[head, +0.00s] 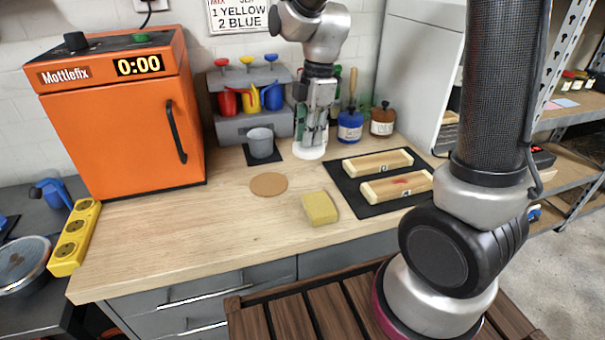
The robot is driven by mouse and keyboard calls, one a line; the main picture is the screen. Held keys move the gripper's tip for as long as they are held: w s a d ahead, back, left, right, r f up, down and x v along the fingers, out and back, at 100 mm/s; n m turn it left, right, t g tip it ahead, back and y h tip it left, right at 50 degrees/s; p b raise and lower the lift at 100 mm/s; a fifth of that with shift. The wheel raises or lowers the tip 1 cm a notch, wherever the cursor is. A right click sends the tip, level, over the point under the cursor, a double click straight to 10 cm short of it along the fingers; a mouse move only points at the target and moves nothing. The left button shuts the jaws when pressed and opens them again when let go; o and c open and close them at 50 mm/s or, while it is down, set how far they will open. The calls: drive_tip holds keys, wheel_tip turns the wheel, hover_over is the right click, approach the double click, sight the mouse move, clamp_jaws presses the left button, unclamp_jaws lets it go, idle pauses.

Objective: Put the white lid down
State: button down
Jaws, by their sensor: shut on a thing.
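My gripper (312,138) points down over the back of the wooden worktop. It is shut on the white lid (309,153), a pale round piece right under the fingers. The lid is at or just above the worktop; I cannot tell if it touches. It is right of the grey cup (261,144), apart from it. The fingers and arm partly hide what stands behind.
Nearby are a cork disc (269,184), a yellow sponge (320,208) and a black mat (345,185) with two wooden pieces. A blue jar (350,127) and brown jar (382,121) stand behind. An orange oven (120,130) stands left. The worktop's front left is clear.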

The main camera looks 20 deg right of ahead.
sight(307, 175)
wheel_tip(307, 175, down, 9)
drive_tip(key=shift+w+r, duration=0.1)
drive_tip(key=shift+r, duration=0.05)
idle(0.4)
drive_tip(key=c, duration=1.3)
unclamp_jaws()
